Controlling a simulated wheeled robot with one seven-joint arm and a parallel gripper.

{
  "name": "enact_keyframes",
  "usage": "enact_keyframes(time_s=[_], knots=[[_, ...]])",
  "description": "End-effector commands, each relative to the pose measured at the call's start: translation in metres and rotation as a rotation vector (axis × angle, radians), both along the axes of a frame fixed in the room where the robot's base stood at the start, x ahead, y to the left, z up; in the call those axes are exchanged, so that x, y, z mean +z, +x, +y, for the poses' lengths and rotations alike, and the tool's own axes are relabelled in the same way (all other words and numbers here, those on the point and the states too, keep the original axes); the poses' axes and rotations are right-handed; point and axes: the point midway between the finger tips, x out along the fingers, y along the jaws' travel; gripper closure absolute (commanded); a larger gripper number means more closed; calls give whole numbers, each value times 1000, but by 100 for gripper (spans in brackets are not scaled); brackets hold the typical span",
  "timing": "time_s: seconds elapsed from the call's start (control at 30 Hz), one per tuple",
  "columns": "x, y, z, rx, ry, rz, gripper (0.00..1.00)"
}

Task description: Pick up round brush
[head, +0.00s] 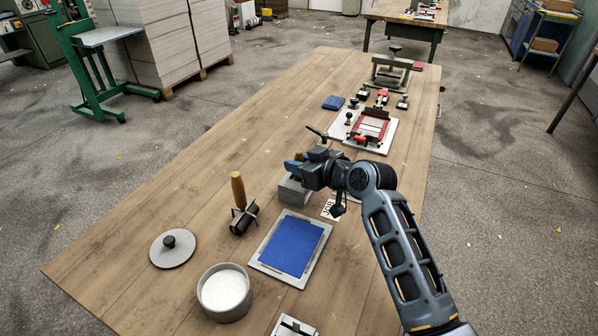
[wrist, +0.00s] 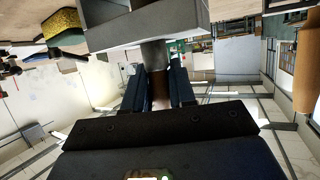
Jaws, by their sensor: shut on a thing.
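My gripper (head: 298,167) is above the middle of the wooden table, right over a grey open box (head: 292,191). In the wrist view my gripper's two dark fingers (wrist: 158,82) are shut on the round brush (wrist: 153,57), one on each side of its upright stem. The stem is grey towards the box and brown between the fingers. The grey box also shows at the top of the wrist view (wrist: 150,32). The brush's far end is hidden at the box, so I cannot tell whether it is inside or clear of it. In the head view my gripper mostly hides the brush.
A roller with a wooden handle (head: 239,202) stands left of the box. A blue pad on a grey plate (head: 289,245), a white-filled pot (head: 224,291) and a round lid (head: 172,248) are nearer. A red-framed fixture (head: 371,129) stands farther back.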

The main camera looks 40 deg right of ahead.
Motion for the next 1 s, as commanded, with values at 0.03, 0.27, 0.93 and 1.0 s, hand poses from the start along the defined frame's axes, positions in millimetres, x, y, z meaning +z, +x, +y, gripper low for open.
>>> enact_keyframes(time_s=[0.03,0.27,0.93,1.0], knots=[[0,0,0,0,0,0,100],[18,1,0,1,-2,-5,100],[101,0,0,0,0,0,100],[100,0,0,0,0,0,100]])
